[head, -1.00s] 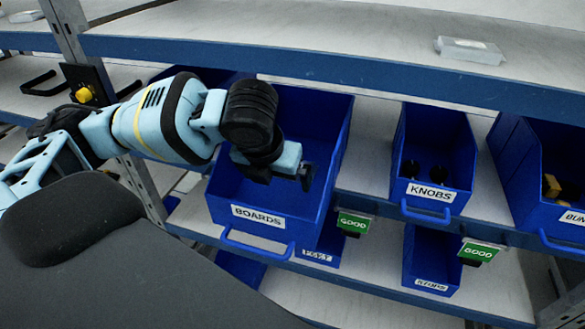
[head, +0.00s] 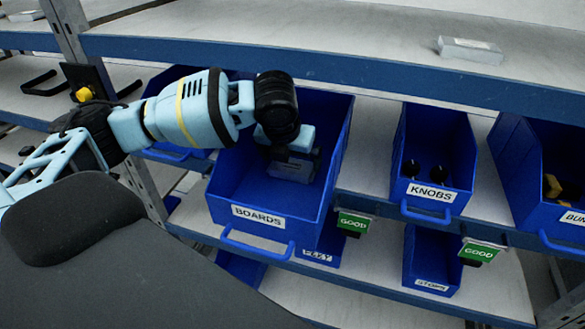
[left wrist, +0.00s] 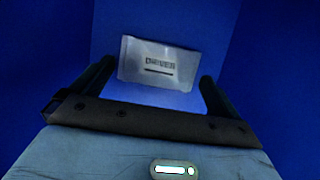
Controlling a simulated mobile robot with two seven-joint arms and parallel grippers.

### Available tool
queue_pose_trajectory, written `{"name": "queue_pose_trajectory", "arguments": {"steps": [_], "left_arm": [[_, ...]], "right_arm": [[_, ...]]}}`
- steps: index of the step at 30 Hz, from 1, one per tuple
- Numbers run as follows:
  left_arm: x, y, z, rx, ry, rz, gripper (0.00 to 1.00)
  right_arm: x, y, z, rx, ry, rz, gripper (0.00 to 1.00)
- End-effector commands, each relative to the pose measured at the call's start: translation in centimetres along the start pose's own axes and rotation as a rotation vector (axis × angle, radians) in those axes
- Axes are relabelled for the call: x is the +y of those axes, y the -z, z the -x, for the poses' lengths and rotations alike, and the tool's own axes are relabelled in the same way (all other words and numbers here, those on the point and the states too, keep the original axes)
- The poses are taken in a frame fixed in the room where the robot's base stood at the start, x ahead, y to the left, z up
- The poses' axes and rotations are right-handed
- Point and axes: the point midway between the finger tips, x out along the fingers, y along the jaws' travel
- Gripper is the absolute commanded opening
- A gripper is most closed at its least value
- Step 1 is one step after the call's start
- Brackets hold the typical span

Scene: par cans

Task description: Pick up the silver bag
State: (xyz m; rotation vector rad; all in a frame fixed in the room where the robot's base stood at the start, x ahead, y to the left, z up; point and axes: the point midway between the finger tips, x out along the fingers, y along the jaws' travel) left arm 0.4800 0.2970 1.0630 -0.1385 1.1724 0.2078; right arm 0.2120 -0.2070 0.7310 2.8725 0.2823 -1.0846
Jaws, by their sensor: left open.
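The silver bag (left wrist: 161,62) lies in the blue BOARDS bin and carries a printed label. It also shows in the head view (head: 293,170), partly hidden behind my left gripper (head: 287,152). My left gripper is inside the bin, close to the bag. In the left wrist view its fingers (left wrist: 157,72) are open, one toward each side of the bag. I cannot tell whether they touch it. The BOARDS bin (head: 230,192) stands on the shelf. My right gripper is not seen.
The bin's blue walls surround my left gripper. A blue shelf beam (head: 330,68) runs above the bins. The KNOBS bin (head: 428,140) and another bin (head: 545,160) stand to the right.

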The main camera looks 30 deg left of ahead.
Motion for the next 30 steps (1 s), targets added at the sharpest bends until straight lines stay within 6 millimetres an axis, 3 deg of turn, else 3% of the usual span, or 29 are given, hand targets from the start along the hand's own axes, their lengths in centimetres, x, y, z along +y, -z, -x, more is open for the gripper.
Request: {"name": "queue_pose_trajectory", "arguments": {"steps": [6,14,22,30], "left_arm": [[0.0,0.0,-2.2,-0.001,0.000,0.001,1.00],[0.0,0.0,-2.5,0.000,0.000,0.000,1.00],[0.0,0.0,-2.5,0.000,0.000,0.001,0.67],[0.0,-0.1,-2.4,-0.001,0.001,0.001,0.66]], "right_arm": [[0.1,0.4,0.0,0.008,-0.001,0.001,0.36],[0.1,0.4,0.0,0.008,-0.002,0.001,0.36],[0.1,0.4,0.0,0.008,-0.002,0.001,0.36],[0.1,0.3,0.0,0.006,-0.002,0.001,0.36]]}}
